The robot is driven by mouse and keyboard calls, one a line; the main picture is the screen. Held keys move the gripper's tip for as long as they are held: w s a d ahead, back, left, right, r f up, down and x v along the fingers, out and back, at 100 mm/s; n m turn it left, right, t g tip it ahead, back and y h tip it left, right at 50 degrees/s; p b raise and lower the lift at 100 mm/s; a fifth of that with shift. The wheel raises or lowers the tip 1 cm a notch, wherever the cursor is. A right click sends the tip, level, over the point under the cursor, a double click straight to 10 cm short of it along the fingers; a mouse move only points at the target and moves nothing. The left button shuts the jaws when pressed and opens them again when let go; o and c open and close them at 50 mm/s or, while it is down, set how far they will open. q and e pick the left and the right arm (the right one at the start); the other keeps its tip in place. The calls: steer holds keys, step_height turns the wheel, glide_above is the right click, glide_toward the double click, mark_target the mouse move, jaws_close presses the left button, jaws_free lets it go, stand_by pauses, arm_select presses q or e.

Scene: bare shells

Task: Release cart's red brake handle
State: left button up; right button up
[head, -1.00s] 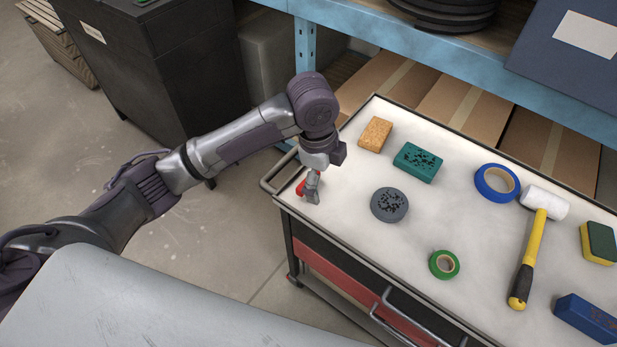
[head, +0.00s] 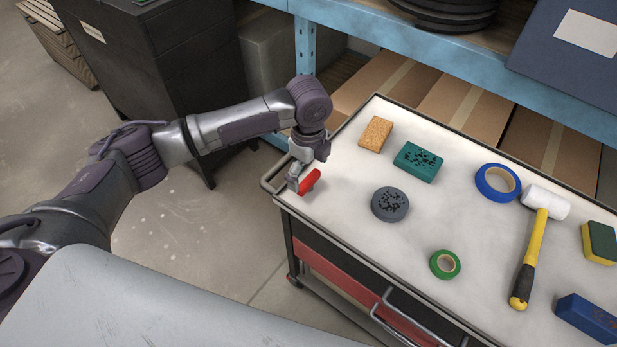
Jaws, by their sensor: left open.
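The red brake handle (head: 310,181) stands at the left corner of the cart's white top (head: 345,230). My left gripper (head: 294,186) is open, just left of the handle and close to it. Whether its fingers touch the handle I cannot tell. The foot of the handle is partly hidden behind the gripper. My right gripper is out of view.
On the cart lie a cork block (head: 375,134), a green sponge block (head: 418,161), a grey disc (head: 390,205), green tape (head: 445,264), blue tape (head: 497,183) and a mallet (head: 530,250). A blue shelf rack (head: 420,60) stands behind. The cart's push bar (head: 268,183) is beside my gripper.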

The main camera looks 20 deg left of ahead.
arm_select(q)
steer(key=shift+f, duration=1.45)
steer(key=shift+c, duration=0.3)
steer(key=c, duration=0.9)
steer(key=shift+r+p, duration=0.1)
steer(key=shift+p, duration=0.3)
steer(key=shift+c, duration=0.2)
steer(key=n+p, duration=1.1)
steer(key=p, duration=0.2)
steer(key=shift+d+r+p, duration=0.1)
steer(key=shift+r+p, duration=0.05)
steer(key=shift+p, duration=0.15)
steer(key=n+p, duration=0.2)
steer(key=n, duration=0.1)
steer(key=shift+p, duration=0.35)
steer(key=shift+f+n+p, duration=0.2)
steer(key=shift+n+p, duration=0.8)
steer(key=shift+n, duration=1)
steer(key=shift+w, duration=0.1)
